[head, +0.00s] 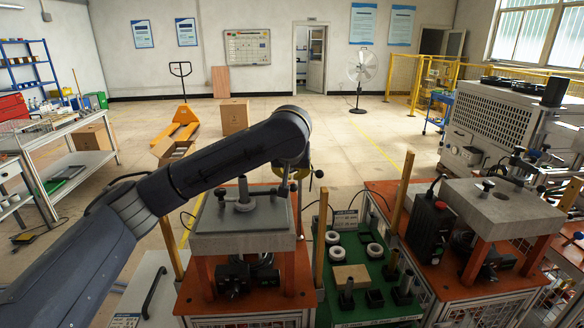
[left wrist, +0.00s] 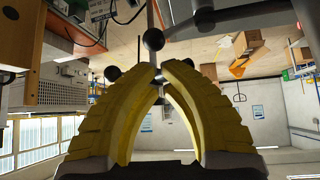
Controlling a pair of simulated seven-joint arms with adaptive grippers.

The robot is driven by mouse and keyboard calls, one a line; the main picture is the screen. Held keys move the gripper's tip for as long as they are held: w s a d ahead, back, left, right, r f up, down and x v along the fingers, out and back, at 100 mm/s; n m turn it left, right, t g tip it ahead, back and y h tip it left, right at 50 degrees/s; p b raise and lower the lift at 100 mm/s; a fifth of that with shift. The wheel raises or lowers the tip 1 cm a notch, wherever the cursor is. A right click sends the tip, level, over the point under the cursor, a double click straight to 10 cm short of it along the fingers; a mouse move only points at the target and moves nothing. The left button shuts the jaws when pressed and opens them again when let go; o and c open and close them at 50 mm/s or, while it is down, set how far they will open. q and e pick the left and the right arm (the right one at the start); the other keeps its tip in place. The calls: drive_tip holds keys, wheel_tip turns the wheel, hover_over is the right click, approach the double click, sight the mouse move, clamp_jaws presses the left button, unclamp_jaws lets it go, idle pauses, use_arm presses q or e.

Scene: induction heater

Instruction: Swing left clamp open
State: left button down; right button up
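My left arm reaches in from the left in the head view, and its elbow covers part of my left gripper (head: 304,168). The left clamp, with black ball knobs (head: 319,173), is by the right rear of the grey block (head: 230,242) on the left station. In the left wrist view, my left gripper's yellow fingers (left wrist: 159,72) come close together at the tips. The clamp's ball knob (left wrist: 153,40) and a thin rod stand just beyond them. Whether the fingers grip the handle is unclear. My right gripper is out of view.
A green tray (head: 345,300) with white rings sits right of the left station. A second grey block (head: 515,207) stands farther right, with a black box (head: 430,225) beside it. A workbench (head: 80,168) is at far left. The floor behind holds a carton (head: 234,116) and pallet jack.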

use_arm(q)
drive_tip(key=shift+x, duration=1.65)
drive_tip(key=shift+d, duration=0.1)
